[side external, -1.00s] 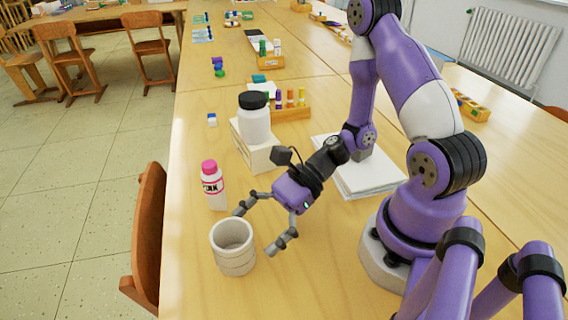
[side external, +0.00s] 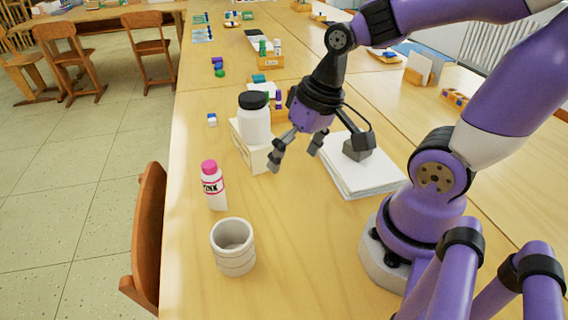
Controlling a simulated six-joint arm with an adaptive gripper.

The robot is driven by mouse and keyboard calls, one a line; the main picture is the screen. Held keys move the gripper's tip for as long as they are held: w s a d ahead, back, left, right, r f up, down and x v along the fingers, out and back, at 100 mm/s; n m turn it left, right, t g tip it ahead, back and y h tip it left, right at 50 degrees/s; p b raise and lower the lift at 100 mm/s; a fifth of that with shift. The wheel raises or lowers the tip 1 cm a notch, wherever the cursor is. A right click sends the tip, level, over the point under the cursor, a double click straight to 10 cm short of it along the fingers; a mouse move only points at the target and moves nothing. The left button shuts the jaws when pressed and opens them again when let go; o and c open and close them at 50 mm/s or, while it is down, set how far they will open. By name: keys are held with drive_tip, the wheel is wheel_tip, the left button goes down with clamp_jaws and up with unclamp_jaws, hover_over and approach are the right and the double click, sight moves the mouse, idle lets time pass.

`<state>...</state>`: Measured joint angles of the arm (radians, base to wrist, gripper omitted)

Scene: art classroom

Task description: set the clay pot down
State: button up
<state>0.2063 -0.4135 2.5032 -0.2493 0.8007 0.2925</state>
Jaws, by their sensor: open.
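The clay pot (side external: 234,258) is a pale grey, ribbed, open-topped cup. It stands upright on the wooden table near the table's left edge, and it looks empty. My gripper (side external: 293,158) is open and empty. It is above the table, up and to the right of the pot and well apart from it, close to the white box under the jar. Nothing hides the pot.
A pink-capped bottle (side external: 213,186) stands just behind the pot. A black-lidded white jar (side external: 254,120) sits on a white box (side external: 262,158). A stack of white paper (side external: 362,178) lies right of my gripper. The table (side external: 290,270) right of the pot is clear.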

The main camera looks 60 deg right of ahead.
wheel_tip(320, 180, up, 6)
drive_tip(key=n+t+h, duration=0.1)
drive_tip(key=n+t, duration=0.1)
drive_tip(key=n, duration=0.1)
drive_tip(key=shift+s+d+t, duration=0.2)
drive_tip(key=shift+s+t, duration=0.05)
drive_tip(key=shift+t, duration=0.05)
drive_tip(key=m+g+y, duration=0.4)
drive_tip(key=m+g, duration=0.4)
drive_tip(key=m, duration=0.5)
hover_over(232, 247)
drive_tip(key=f, duration=1)
drive_tip(key=shift+s+a+f, duration=0.1)
drive_tip(key=shift+s, duration=0.25)
drive_tip(key=shift+t, duration=0.3)
drive_tip(key=x, duration=0.6)
drive_tip(key=shift+s+d, duration=0.2)
drive_tip(key=shift+d, duration=0.05)
drive_tip(key=c, duration=1.3)
